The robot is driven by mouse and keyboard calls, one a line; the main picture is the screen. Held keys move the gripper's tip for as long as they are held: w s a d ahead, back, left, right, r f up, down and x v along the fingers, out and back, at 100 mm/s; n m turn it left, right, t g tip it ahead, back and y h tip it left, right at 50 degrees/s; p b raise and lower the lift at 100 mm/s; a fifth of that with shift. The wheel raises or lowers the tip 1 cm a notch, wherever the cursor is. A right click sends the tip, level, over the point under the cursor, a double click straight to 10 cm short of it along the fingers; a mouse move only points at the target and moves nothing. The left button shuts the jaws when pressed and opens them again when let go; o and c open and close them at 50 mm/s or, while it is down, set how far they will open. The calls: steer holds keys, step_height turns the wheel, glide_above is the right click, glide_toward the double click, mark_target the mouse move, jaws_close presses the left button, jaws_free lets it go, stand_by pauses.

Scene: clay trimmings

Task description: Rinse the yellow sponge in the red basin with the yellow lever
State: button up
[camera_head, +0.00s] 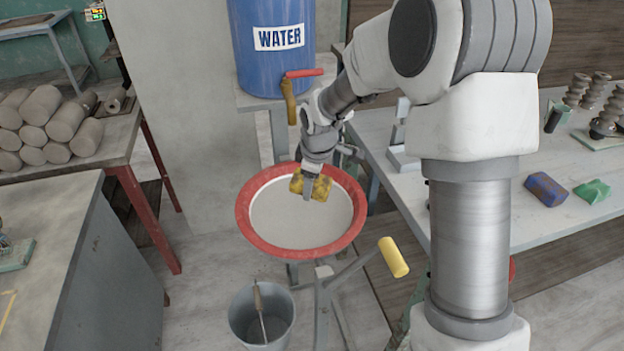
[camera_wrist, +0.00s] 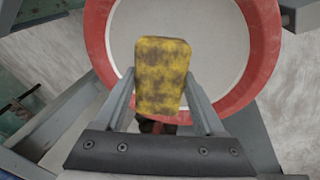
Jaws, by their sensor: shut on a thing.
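The yellow sponge (camera_head: 311,186), stained with dark patches, is held in my gripper (camera_head: 309,190) over the far part of the red basin. In the wrist view the sponge (camera_wrist: 162,75) sits between the two fingers of my gripper (camera_wrist: 160,100), which are shut on it. The red basin (camera_head: 244,210) has a wide red rim and a pale grey inside; its rim also shows in the wrist view (camera_wrist: 262,50). I cannot tell whether the sponge touches the basin. The yellow lever (camera_head: 393,257) sticks out on a grey arm at the basin's lower right.
A blue water barrel (camera_head: 272,50) with a red-handled brass tap (camera_head: 290,98) stands behind the basin. A grey bucket (camera_head: 262,318) is on the floor in front. A table (camera_head: 530,225) at right holds a blue sponge (camera_head: 546,189) and a green sponge (camera_head: 592,191). Clay rolls (camera_head: 45,105) lie at left.

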step_height(320, 180, down, 8)
steer(key=b, duration=0.5)
steer(key=shift+f, duration=0.15)
steer(key=shift+w, duration=0.1)
stand_by(0.5)
steer(key=shift+w+d, duration=0.25)
steer(key=shift+w, duration=0.05)
steer(key=shift+s+a, duration=0.1)
steer(key=shift+s+a, duration=0.15)
steer(key=shift+s, duration=0.15)
steer(key=shift+w, duration=0.15)
stand_by(0.4)
steer(key=shift+w+d, duration=0.25)
